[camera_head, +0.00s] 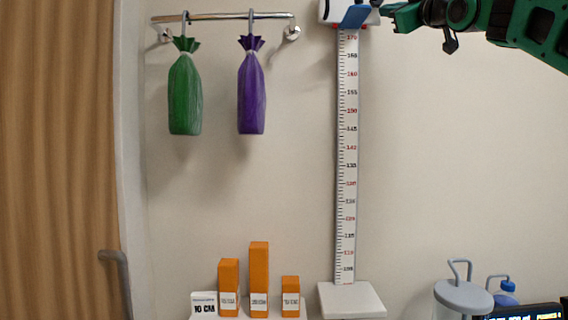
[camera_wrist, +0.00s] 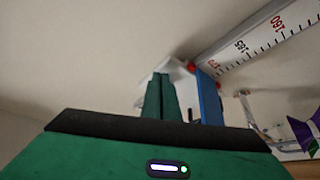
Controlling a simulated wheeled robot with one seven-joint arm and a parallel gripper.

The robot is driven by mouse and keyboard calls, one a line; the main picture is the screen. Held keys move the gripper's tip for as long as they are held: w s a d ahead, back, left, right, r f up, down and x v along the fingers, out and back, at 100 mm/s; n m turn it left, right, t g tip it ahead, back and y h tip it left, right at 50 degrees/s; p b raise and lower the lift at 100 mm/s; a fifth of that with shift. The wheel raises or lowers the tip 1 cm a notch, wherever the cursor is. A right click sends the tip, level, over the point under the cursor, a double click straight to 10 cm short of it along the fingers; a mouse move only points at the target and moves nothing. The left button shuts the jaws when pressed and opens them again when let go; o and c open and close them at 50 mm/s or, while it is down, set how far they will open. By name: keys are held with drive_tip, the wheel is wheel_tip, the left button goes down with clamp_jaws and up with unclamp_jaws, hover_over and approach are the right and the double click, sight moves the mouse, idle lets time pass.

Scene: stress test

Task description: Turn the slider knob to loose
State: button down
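A tall white measuring scale (camera_head: 346,150) with black and red numbers stands against the wall. Its slider (camera_head: 328,11) is at the top, a white block cut by the picture's upper edge, with a blue paddle (camera_head: 354,16). The blue paddle also shows in the wrist view (camera_wrist: 209,98), beside my fingers. My gripper (camera_head: 390,10) is just right of the slider. In the wrist view its green fingers (camera_wrist: 160,98) lie close together and point at the white slider body. I cannot make out the knob clearly, nor whether the fingertips touch it.
A wall rail (camera_head: 225,16) carries a green bag (camera_head: 185,95) and a purple bag (camera_head: 251,95) to the left. Orange boxes (camera_head: 259,280) stand low down, beside the scale's white base (camera_head: 350,301). A lidded jar (camera_head: 463,297) is lower right.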

drive_tip(key=s, duration=0.6)
drive_tip(key=shift+d+f, duration=0.2)
drive_tip(key=shift+f, duration=0.1)
idle(0.4)
